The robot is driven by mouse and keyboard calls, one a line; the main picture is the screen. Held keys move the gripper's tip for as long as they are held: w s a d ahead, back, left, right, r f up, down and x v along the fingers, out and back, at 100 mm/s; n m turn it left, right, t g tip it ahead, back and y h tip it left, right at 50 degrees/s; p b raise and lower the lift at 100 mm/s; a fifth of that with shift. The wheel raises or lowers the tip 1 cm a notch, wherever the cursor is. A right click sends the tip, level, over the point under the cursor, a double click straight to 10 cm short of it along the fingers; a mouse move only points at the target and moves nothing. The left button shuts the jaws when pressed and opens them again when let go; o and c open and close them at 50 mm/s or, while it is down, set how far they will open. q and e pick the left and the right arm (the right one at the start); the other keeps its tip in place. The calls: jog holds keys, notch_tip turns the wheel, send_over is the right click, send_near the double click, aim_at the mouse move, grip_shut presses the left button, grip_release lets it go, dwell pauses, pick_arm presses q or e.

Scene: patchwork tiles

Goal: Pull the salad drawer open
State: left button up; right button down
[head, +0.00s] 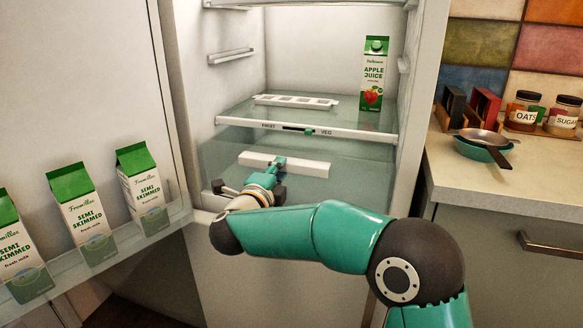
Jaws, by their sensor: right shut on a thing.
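The salad drawer (355,178) is a clear, see-through bin low in the open fridge, below the shelf edge marked FRUIT and VEG. Its white bar handle (312,168) runs across the front. My right gripper (277,166) reaches in from the lower right and is shut on the handle near its middle. My wrist and forearm hide part of the drawer's lower front. I cannot tell how far the drawer stands out from the fridge. My left gripper is not in view.
The fridge door stands open at the left, with several milk cartons (82,215) in its clear rack. An apple juice carton (374,75) stands on the shelf (225,121) above the drawer. At the right, a counter (500,185) holds a pan (484,148) and jars (523,110).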

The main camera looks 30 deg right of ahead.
jog(key=f+b+v, duration=0.1)
jog(key=v, duration=0.6)
jog(key=shift+a+b, duration=0.3)
jog(key=shift+b, duration=0.1)
jog(key=c, duration=1.8)
grip_release()
jog(key=shift+s+a, duration=0.15)
jog(key=shift+s, duration=0.15)
jog(key=shift+c, duration=0.2)
jog(key=shift+o, duration=1.2)
jog(key=shift+r, duration=0.2)
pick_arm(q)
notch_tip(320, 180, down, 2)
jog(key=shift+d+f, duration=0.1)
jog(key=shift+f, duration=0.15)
pick_arm(e)
jog(key=o, duration=0.6)
jog(key=shift+r, duration=0.1)
jog(key=shift+c, duration=0.2)
jog(key=v, duration=1.2)
